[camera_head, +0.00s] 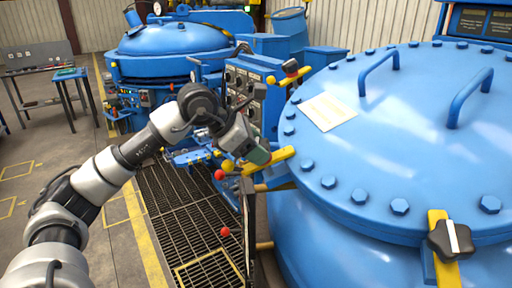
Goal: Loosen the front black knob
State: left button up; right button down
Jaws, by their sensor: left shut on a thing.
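The large blue furnace lid (400,140) fills the right side, with yellow clamp bars at its rim. A black knob (450,240) with a pale stripe sits on the near right clamp. Another dark knob (290,67) is on the far left clamp. My left gripper (254,152) is at the left clamp bar (270,160), pointing down and shut at its outer end. The knob there is hidden by the gripper's fingers. My right gripper is out of view.
A blue control panel (245,90) stands behind my left gripper. Red ball-tipped levers (225,231) rise beside the furnace's left side. A dark floor grating (185,215) lies below. A second blue furnace (172,40) and a workbench (40,65) stand farther back.

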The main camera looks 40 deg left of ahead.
pick_arm(q)
jog(key=o, duration=0.9)
jog(key=shift+a, duration=0.1)
jog(key=shift+s+a+r, duration=0.15)
jog(key=shift+s+r, duration=0.1)
jog(key=shift+r, duration=0.05)
jog(key=b+v, duration=0.2)
jog(key=v, duration=0.8)
